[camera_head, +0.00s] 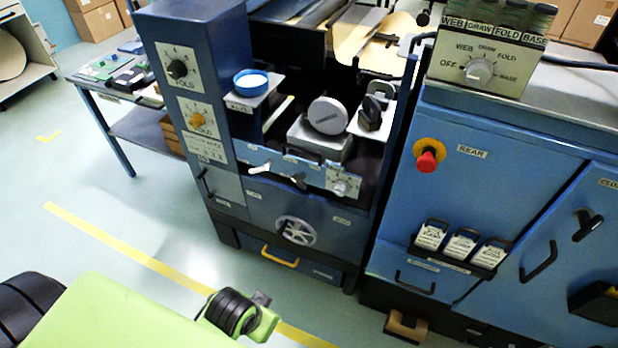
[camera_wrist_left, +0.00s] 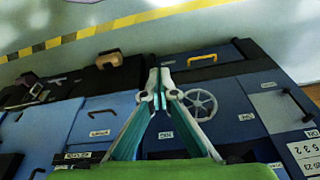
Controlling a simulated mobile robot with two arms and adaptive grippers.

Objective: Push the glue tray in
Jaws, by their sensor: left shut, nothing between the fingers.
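No label that I can read names the glue tray. A grey box-shaped tray (camera_head: 321,141) with a dark handle at its front and a round grey cap on top sits in the open bay of the blue machine; it may be the glue tray. How far it sticks out is hard to tell. In the left wrist view my left gripper (camera_wrist_left: 159,82) is shut and empty, its fingertips together in front of the blue machine fronts, beside the handwheel (camera_wrist_left: 198,104). In the head view its fingers do not show. My right gripper is in neither view.
Below the bay are the handwheel (camera_head: 297,231) and a yellow handle (camera_head: 280,257). A small shelf with a blue-rimmed cup (camera_head: 251,81) is left of the bay. The rear cabinet (camera_head: 490,190) with a red button (camera_head: 427,160) stands right. Floor in front is clear.

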